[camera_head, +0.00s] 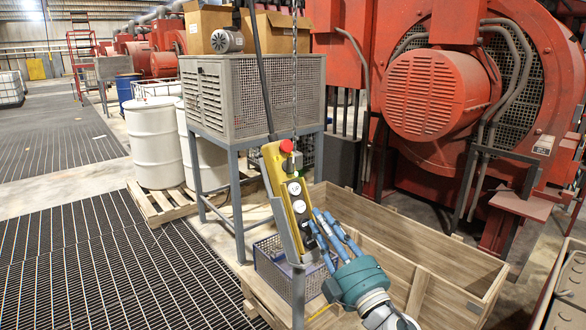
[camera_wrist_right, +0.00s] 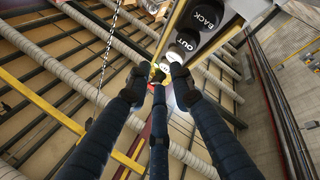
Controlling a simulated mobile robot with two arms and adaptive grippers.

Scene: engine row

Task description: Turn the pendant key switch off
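The yellow pendant (camera_head: 289,200) hangs tilted in the middle of the head view. It has a red mushroom button (camera_head: 286,146) at the top and round white buttons down its front. In the right wrist view its dark buttons (camera_wrist_right: 207,16), lettered BACK and OUT, show at the top. My right gripper (camera_head: 323,220) is by the pendant's lower front. In the wrist view its three dark fingers (camera_wrist_right: 158,76) stand apart, with small gaps between the tips. My left gripper is not in view.
A grey mesh-sided cabinet on legs (camera_head: 240,135) stands behind the pendant. A wooden crate (camera_head: 425,255) lies below and to the right. A large red engine (camera_head: 435,95) fills the right side. White drums (camera_head: 155,150) and open floor grating (camera_head: 100,270) are at left.

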